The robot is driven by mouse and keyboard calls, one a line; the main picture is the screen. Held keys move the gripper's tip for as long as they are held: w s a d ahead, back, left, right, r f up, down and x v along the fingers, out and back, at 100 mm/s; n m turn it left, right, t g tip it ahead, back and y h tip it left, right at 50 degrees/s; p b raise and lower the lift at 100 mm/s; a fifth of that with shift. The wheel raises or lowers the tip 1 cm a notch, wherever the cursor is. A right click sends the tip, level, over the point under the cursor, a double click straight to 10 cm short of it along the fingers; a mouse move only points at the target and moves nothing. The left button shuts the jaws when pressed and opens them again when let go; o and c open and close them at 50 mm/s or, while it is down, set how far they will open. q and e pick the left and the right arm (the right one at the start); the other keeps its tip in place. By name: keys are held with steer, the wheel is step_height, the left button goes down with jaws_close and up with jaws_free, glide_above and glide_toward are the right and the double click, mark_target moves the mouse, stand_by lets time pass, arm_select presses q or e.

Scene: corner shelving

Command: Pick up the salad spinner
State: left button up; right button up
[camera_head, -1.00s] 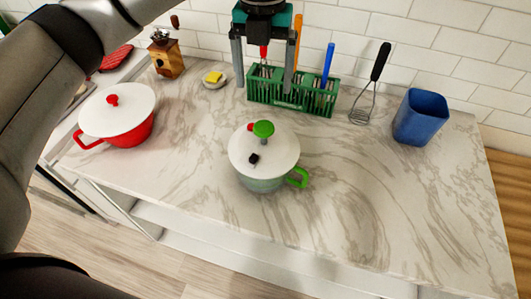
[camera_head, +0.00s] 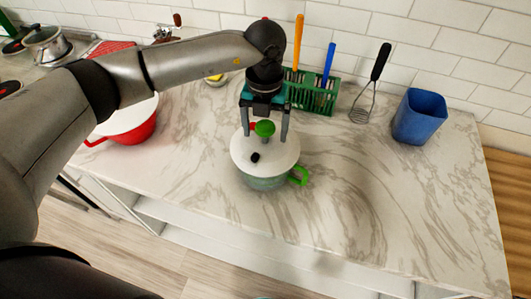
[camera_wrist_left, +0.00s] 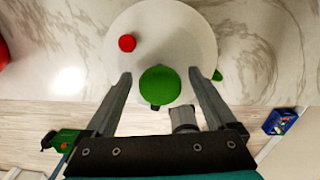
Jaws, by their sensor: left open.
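The salad spinner (camera_head: 268,172) stands upright on the marble counter, with a white lid, a green knob on top and a green side handle. My left gripper (camera_head: 265,137) is open above the lid, with its two fingers on either side of the green knob. In the left wrist view the white lid (camera_wrist_left: 190,45) fills the upper middle, and the green knob (camera_wrist_left: 160,85) lies between the open fingertips of my left gripper (camera_wrist_left: 160,80). I cannot tell whether the fingers touch the lid. My right gripper is not in view.
The counter right of the spinner is clear.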

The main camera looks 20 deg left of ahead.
arm_select(q)
steer(key=shift+f, duration=0.35)
steer(key=shift+c, duration=0.3)
jaws_close()
steer(key=shift+r, duration=0.1)
stand_by(0.4)
